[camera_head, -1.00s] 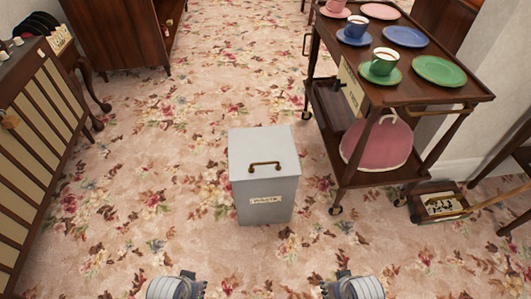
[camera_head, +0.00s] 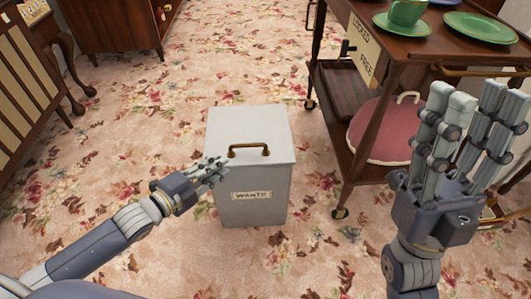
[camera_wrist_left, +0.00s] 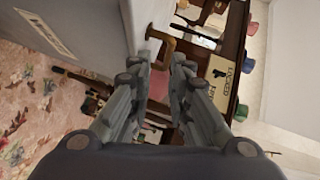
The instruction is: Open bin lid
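The grey-white bin (camera_head: 252,190) stands on the carpet at the middle of the head view, with a "WANTE"-like label on its front. Its flat lid (camera_head: 250,125) is closed and carries a brass handle (camera_head: 249,149). My left gripper (camera_head: 216,166) is just left of and below the handle, in front of the bin. In the left wrist view, the fingers (camera_wrist_left: 162,72) are apart with nothing between them, and the handle (camera_wrist_left: 158,40) lies just beyond the fingertips. My right gripper (camera_head: 476,98) is raised at the right, open and empty, in front of the trolley.
A wooden trolley (camera_head: 345,130) with cups and plates on top and a pink item (camera_head: 380,130) below stands right of the bin. A slatted wooden piece (camera_head: 22,85) is at the left. Carpet around the bin's left and back is clear.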

